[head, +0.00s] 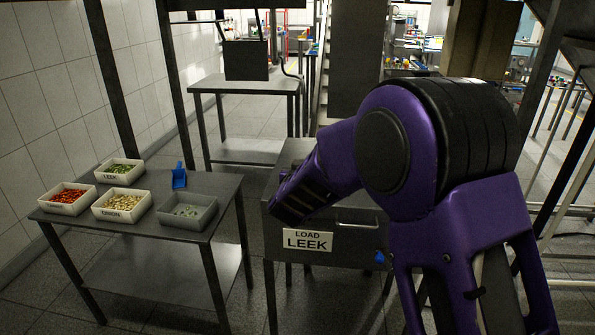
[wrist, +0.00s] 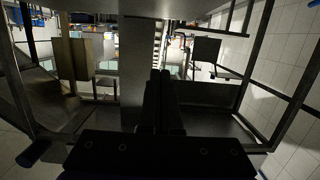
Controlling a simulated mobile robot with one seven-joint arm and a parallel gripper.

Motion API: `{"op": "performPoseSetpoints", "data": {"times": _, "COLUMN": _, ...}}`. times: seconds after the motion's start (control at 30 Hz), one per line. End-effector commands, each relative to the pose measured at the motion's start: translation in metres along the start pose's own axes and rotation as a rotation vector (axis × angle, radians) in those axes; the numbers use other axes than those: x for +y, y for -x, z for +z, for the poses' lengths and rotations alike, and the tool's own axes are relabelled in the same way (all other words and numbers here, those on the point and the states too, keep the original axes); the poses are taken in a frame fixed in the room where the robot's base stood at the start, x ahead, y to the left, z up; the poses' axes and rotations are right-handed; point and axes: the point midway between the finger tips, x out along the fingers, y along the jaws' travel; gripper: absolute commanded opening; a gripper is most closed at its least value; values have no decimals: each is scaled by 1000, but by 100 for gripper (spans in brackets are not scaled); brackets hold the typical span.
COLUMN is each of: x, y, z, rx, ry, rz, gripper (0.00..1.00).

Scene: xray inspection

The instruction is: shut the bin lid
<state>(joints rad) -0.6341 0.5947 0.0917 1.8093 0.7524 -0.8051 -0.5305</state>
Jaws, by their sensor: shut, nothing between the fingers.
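The bin is a grey metal box (head: 278,226) on legs, with a "LOAD LEEK" label (head: 307,240) on its front. A bar handle (head: 357,223) shows on the front to the right of the label. A flat grey panel (head: 291,153) shows at the top, partly behind my arm; I cannot tell how far the lid is open. My gripper (head: 281,211) is low over the bin's left front part, above the label. In the wrist view my gripper (wrist: 160,75) has its fingers together with nothing between them. Contact with the bin cannot be told.
At left, a table (head: 120,228) holds a leek tray (head: 119,172), a tray of red pieces (head: 68,199), an onion tray (head: 121,205), a grey tray (head: 187,212) and a blue scoop (head: 179,176). A metal table (head: 245,87) stands behind. Floor is clear between the tables.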

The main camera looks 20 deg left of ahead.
Motion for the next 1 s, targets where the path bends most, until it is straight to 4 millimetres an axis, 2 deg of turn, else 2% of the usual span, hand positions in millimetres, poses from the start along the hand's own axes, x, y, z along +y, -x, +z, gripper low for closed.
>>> {"op": "performPoseSetpoints", "data": {"times": 0.03, "x": 5, "y": -1, "z": -10, "rx": 2, "ry": -1, "rz": 3, "gripper": 0}}
{"op": "performPoseSetpoints", "data": {"times": 0.1, "x": 2, "y": 13, "z": 15, "rx": -5, "ry": 3, "rz": -1, "gripper": 0}}
{"op": "performPoseSetpoints", "data": {"times": 0.3, "x": 2, "y": 42, "z": 48, "rx": -3, "ry": 2, "rz": -1, "gripper": 0}}
{"op": "performPoseSetpoints", "data": {"times": 0.47, "x": 3, "y": 57, "z": 65, "rx": -1, "ry": 1, "rz": 1, "gripper": 0}}
{"op": "performPoseSetpoints", "data": {"times": 0.63, "x": 3, "y": 64, "z": 71, "rx": 0, "ry": 0, "rz": 1, "gripper": 0}}
{"op": "performPoseSetpoints", "data": {"times": 1.0, "x": 3, "y": 64, "z": 72, "rx": 1, "ry": 0, "rz": 1, "gripper": 0}}
